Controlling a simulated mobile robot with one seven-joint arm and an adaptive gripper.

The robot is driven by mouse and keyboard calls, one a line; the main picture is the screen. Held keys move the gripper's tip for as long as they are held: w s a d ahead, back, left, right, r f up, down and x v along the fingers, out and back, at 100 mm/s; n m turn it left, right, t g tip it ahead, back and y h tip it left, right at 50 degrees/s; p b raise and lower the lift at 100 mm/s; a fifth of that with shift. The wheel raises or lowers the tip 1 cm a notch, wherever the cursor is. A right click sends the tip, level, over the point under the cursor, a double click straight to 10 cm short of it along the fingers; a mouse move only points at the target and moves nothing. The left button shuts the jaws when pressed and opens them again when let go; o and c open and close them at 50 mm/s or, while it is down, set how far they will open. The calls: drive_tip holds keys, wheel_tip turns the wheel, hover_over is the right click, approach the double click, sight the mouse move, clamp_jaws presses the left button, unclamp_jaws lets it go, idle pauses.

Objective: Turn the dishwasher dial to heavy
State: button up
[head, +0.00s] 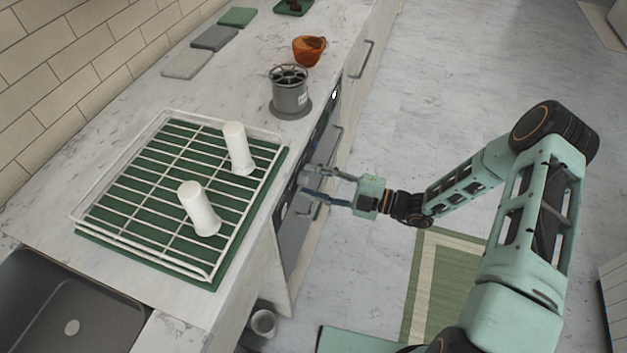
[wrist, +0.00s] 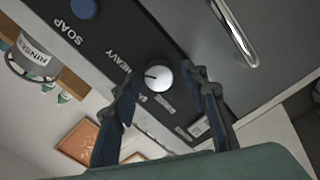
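The dial (wrist: 158,75) is a white round knob on a dark panel (wrist: 185,40) in the wrist view. A short dark mark on it points toward picture left. The label HEAVY (wrist: 124,61) is up and left of the dial, and smaller labels sit below it, partly hidden or unreadable. My gripper (wrist: 163,82) is open, one finger on each side of the dial, with gaps showing; I cannot tell how far its tips are from the panel. In the head view my gripper (head: 306,182) is at the dark appliance front (head: 296,225) under the counter.
A blue button (wrist: 84,8) by the label SOAP and a metal bar handle (wrist: 235,30) are on the front. Above, a white wire rack (head: 130,250) holds two white cups (head: 200,210) on the counter. A grey container (head: 290,95) stands behind.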

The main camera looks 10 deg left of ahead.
drive_tip(key=d, duration=1.2)
drive_tip(key=shift+s, duration=0.45)
